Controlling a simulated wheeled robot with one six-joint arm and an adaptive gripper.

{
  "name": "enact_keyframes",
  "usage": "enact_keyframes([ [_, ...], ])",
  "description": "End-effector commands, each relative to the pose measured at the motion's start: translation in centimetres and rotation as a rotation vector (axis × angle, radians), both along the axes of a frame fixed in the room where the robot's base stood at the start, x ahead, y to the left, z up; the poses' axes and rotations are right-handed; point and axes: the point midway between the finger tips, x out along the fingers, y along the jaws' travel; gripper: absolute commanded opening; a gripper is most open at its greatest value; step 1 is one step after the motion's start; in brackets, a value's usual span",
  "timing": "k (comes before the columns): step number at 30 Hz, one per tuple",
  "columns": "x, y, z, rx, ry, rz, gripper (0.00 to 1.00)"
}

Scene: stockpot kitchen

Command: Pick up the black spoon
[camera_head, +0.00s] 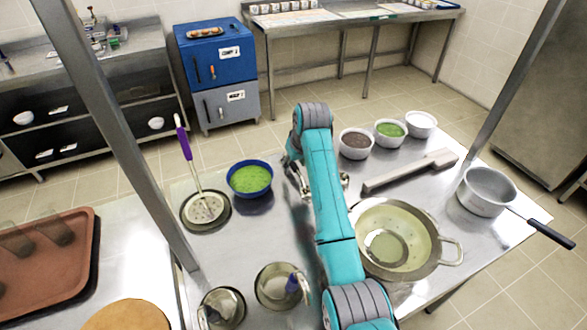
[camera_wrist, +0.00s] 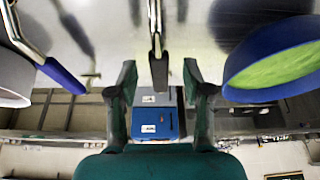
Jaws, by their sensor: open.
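My gripper (camera_wrist: 159,76) is open, its two fingers apart at the middle of the wrist view. A utensil with a metal stem and a dark handle end, apparently the black spoon (camera_wrist: 157,68), shows between the fingertips in the wrist view. Neither finger clearly touches it, and its depth between them is hard to judge. Its bowl end is out of the wrist view. In the head view my arm covers most of the gripper and the spoon area; only small metal parts show beside the arm.
A blue bowl of green food (camera_head: 250,179) stands left of my arm, near the gripper. A blue-handled utensil (camera_wrist: 62,80) is on the wrist view's left. A purple-handled skimmer (camera_head: 203,207), a colander (camera_head: 440,250), small bowls (camera_head: 356,143) and a saucepan (camera_head: 487,192) crowd the table.

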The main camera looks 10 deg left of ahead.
Motion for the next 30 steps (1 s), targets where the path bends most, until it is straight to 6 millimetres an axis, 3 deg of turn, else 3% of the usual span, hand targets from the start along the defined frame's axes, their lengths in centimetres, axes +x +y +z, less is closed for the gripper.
enact_keyframes([
  [5, 0.6, 0.5, -1.7, 0.0, 0.0, 0.0, 0.5],
  [13, 0.7, 0.5, -2.0, 0.0, -0.001, 0.0, 0.5],
  [14, 0.7, 0.5, -2.0, 0.001, -0.001, 0.0, 0.47],
  [18, 0.7, 0.5, -2.0, 0.001, -0.001, 0.0, 0.12],
  [20, 0.7, 0.5, -2.0, 0.001, -0.001, 0.0, 0.0],
  [30, 0.7, 0.5, -1.9, 0.0, -0.001, 0.0, 0.0],
])
